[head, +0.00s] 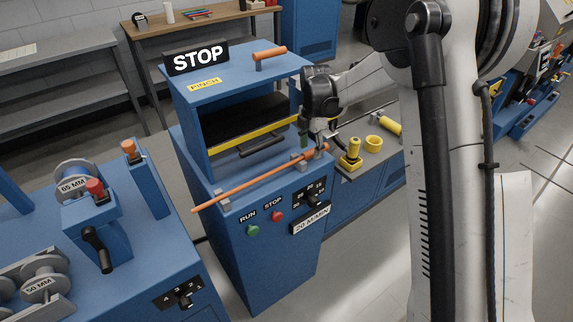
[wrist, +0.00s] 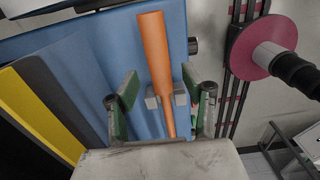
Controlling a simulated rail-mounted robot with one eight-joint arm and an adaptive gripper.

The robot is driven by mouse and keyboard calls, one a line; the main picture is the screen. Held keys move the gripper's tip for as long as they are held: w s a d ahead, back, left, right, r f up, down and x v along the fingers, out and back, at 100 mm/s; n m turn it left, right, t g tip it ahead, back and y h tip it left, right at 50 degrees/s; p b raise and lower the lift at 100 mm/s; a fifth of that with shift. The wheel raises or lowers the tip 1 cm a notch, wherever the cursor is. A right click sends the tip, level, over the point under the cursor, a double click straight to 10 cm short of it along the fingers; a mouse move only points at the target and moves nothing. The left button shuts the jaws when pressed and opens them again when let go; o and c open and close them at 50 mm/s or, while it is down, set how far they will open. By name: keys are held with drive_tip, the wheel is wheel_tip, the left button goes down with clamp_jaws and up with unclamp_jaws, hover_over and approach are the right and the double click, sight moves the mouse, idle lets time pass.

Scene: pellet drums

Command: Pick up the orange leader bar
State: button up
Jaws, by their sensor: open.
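The orange leader bar (head: 255,182) lies slantwise along the front ledge of the blue machine (head: 262,240), resting on small grey supports. In the wrist view the bar (wrist: 153,55) runs lengthwise between my fingers, with its thick end at the top and a grey support (wrist: 180,98) beside it. My gripper (head: 318,142) is at the bar's right end in the head view. In the wrist view my gripper (wrist: 158,88) is open, with one green-padded finger on each side of the bar. Neither finger appears closed on it. I cannot tell how far the fingertips reach past the bar.
A STOP sign (head: 198,58) and an orange handle (head: 269,53) top the machine. A grey bench with yellow parts (head: 373,143) stands to the right, a spool station (head: 98,230) to the left.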

drive_tip(key=shift+f, duration=0.8)
clamp_jaws()
drive_tip(key=shift+r, duration=0.1)
